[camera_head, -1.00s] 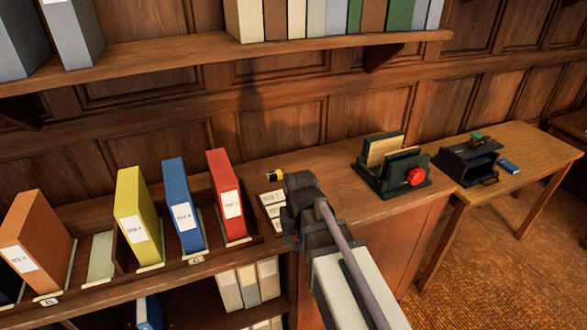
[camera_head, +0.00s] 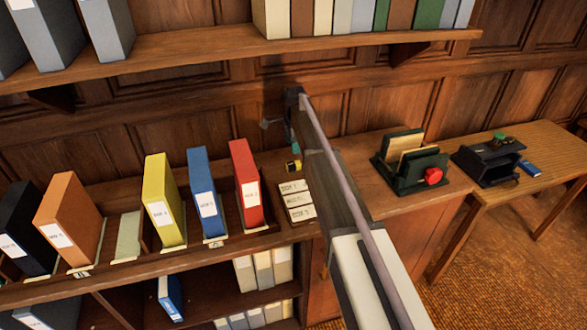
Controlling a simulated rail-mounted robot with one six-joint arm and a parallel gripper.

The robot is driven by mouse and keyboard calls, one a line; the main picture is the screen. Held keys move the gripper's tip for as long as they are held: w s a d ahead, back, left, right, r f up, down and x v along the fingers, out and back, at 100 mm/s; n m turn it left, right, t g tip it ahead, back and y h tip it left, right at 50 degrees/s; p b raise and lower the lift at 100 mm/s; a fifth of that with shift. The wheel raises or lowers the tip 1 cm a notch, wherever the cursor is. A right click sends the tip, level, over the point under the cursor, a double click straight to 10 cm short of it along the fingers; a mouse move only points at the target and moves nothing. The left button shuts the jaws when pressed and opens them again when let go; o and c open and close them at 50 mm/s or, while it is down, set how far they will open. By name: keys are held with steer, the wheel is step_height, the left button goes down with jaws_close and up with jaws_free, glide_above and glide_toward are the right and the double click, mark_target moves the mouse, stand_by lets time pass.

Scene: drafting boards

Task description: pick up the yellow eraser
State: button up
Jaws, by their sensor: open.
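A small yellow-and-black object (camera_head: 293,165) sits on the wooden counter (camera_head: 350,151), behind the labelled cards; it is the only small yellow thing I see, and it is too small to tell whether it is the eraser. My gripper (camera_head: 284,134) is open and appears above and behind that object in the picture, with the wall panels behind it. I see nothing between its jaws. A teal part of it shows just above the yellow object; I cannot tell the gap in depth. My arm runs from the gripper down to the lower right.
Several upright binders, including a red one (camera_head: 246,185), stand left of the labelled cards (camera_head: 294,201). A dark green rack with a red knob (camera_head: 433,176) stands on the counter to the right. A black tray (camera_head: 488,163) is on the side table. A shelf (camera_head: 230,55) hangs above.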

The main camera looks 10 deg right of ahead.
mark_target(295, 163)
step_height(295, 163, down, 10)
steer(key=b, duration=0.8)
steer(key=shift+d+b, duration=0.15)
steer(key=shift+b, duration=0.2)
steer(key=shift+r, duration=0.15)
steer(key=c, duration=1)
step_height(295, 163, up, 10)
steer(key=p, duration=1)
